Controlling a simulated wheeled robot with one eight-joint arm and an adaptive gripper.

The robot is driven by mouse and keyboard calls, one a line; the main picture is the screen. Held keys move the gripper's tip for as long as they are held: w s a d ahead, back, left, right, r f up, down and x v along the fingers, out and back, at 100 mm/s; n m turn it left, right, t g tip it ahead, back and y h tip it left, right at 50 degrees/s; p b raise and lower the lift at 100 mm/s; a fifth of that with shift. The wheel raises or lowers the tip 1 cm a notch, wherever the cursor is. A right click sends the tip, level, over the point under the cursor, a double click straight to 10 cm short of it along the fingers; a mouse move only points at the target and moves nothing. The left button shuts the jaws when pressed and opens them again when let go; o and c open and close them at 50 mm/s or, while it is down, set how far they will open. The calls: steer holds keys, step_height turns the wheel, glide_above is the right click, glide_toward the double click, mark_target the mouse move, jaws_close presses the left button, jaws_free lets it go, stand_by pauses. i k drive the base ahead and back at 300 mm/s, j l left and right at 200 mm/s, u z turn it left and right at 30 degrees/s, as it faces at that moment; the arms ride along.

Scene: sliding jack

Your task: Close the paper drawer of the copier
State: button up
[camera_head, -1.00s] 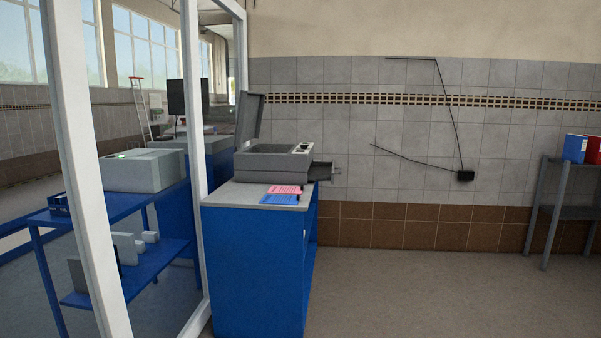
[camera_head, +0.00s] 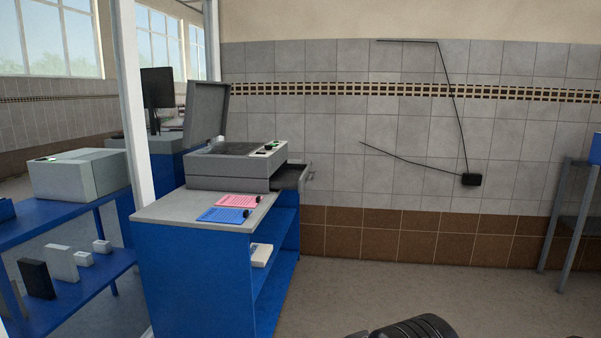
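The grey copier (camera_head: 235,165) stands on a blue cabinet with a grey top, its lid (camera_head: 206,112) raised. Its paper drawer (camera_head: 292,176) sticks out from the right side, pulled open, with a small handle at its outer end. A dark, rounded part of my arm shows at the bottom edge, right of centre. My gripper's fingers are not in view.
The blue cabinet (camera_head: 190,270) has open shelves on its right side. Pink and blue clipboards (camera_head: 224,214) lie on its top. A blue table with a grey box (camera_head: 80,174) stands at left behind a white frame post. A grey shelf rack (camera_head: 574,215) is at right. The floor between is clear.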

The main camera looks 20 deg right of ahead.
mark_target(288, 175)
steer(key=i+l, duration=0.2)
steer(key=l, duration=0.15)
steer(key=i+l, duration=0.15)
steer(key=l, duration=0.25)
steer(key=i+l, duration=0.2)
steer(key=l, duration=0.15)
steer(key=i+l, duration=0.2)
steer(key=l, duration=0.15)
steer(key=i+l, duration=0.15)
steer(key=l, duration=0.25)
steer(key=i+l, duration=0.2)
steer(key=l, duration=0.15)
steer(key=i+l+u, duration=0.15)
steer(key=i+l, duration=0.85)
steer(key=i+l+u, duration=0.15)
steer(key=i+l, duration=0.95)
